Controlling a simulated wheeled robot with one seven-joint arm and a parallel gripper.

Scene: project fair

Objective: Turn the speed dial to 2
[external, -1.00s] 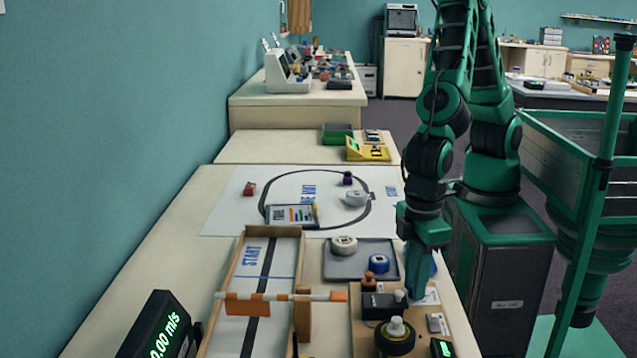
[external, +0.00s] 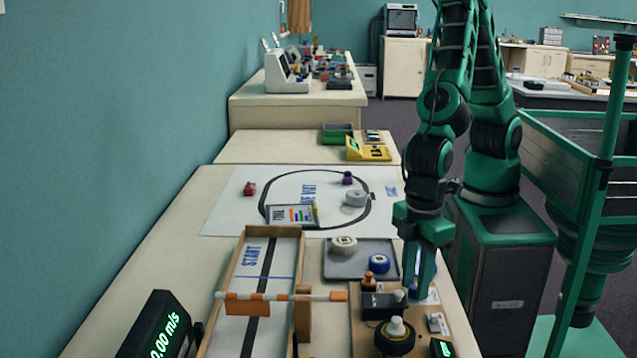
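A control board (external: 362,340) lies at the front right of the bench. On it is a round black dial (external: 395,343) with a pale knob on top; its markings are too small to read, so I cannot tell its setting. Behind the dial is a black box (external: 382,306) with a small pale knob by its right end. My gripper (external: 418,290) points down over the right part of the board, just behind and right of the box. It looks clear of the round dial. The fingertips are small and partly hidden, so I cannot tell how far apart they are.
A wooden ramp marked START (external: 252,262) stands left of the board, with an orange-white striped bar (external: 275,297) across it. A speed display (external: 160,330) reads 0.00 m/s. A grey tray (external: 346,266) with round pieces lies behind the board.

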